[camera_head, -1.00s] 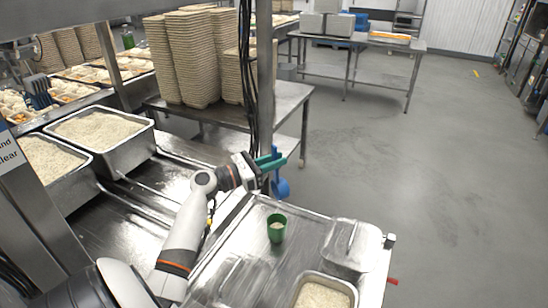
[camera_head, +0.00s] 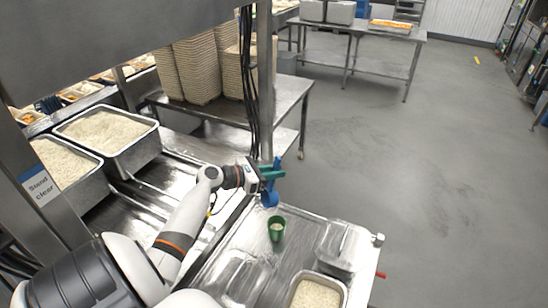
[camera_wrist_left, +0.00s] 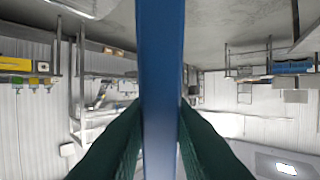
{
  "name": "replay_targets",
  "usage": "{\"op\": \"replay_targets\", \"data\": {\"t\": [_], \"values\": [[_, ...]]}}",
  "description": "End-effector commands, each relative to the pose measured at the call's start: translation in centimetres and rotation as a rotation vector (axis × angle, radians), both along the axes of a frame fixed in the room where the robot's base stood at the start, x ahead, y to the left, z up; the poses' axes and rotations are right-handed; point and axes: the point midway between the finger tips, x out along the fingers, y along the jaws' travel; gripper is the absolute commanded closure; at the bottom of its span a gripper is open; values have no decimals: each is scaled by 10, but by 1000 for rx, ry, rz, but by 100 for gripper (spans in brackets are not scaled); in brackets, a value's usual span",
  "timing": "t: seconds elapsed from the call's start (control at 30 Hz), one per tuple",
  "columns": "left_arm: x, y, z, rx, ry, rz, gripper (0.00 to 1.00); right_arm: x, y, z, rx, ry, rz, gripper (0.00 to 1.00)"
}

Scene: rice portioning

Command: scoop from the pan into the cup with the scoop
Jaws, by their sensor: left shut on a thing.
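My left gripper (camera_head: 272,173) is shut on the blue scoop (camera_head: 271,198), which hangs with its bowl down just above and behind the green cup. In the left wrist view the blue handle (camera_wrist_left: 160,80) stands between the green fingers (camera_wrist_left: 160,135). The green cup (camera_head: 276,228) stands upright on the steel table, with some pale content visible inside. A pan of rice (camera_head: 318,293) sits at the front right, partly cut off by the bottom edge. Whether the scoop holds rice cannot be told. My right gripper does not show.
Two more deep pans of rice (camera_head: 152,150) stand at the left. A clear container (camera_head: 340,246) lies right of the cup, and another (camera_head: 236,272) lies front left. A thin post (camera_head: 266,90) with cables rises behind the gripper. Stacks of trays (camera_head: 200,75) stand behind.

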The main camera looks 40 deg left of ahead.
Motion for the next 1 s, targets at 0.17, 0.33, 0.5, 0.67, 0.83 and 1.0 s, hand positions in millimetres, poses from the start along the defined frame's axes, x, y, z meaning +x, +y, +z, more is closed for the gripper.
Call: {"op": "replay_targets", "data": {"t": [0.17,0.33,0.5,0.67,0.83,1.0], "values": [[1,0,8,20,54,0,100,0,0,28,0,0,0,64],[0,0,9,40,104,0,100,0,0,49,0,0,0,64],[1,1,11,109,254,-5,100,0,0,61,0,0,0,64],[1,2,14,191,453,0,100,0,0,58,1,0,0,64],[3,1,20,289,723,1,100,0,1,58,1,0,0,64],[2,0,23,361,928,3,100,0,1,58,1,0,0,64]]}}
